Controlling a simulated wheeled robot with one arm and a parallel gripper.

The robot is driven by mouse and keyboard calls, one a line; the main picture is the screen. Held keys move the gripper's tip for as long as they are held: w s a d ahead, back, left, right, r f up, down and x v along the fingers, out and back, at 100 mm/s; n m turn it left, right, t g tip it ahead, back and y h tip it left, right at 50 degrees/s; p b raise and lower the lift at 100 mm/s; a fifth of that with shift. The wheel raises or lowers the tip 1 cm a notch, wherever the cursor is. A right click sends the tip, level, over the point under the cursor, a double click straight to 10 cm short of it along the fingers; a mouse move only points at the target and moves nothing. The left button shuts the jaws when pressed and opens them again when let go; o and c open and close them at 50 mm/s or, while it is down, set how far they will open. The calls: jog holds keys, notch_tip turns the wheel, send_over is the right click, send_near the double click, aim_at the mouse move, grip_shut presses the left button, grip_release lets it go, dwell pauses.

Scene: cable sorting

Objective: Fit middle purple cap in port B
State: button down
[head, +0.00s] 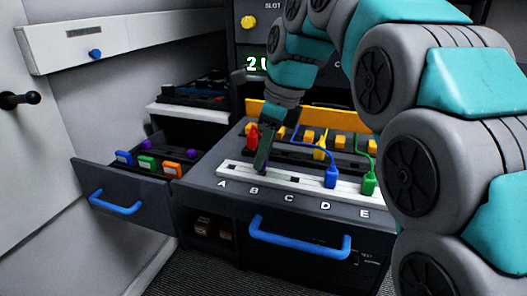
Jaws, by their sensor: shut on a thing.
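My gripper (261,168) points down at the white port strip (235,172), close above or at the place of port B. It is shut on a small piece, taken to be the purple cap; the fingers hide nearly all of it. I cannot tell whether the piece is in the port. The strip has letters A to E along its front. A blue plug (331,178) stands at D and a green plug (369,184) at E. An opening (295,180) at C is empty. Purple caps (146,143) show in the open left drawer (130,190).
The left drawer also holds blue, green and orange pieces (147,162). A red plug (252,137) and a yellow plug (320,143) stand behind the strip, with cables near my gripper. A blue handle (300,242) juts from the front. My arm covers the right side.

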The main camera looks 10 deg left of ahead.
jog(key=shift+f, duration=0.75)
dwell(0.8)
jog(key=shift+c, duration=0.6)
grip_release()
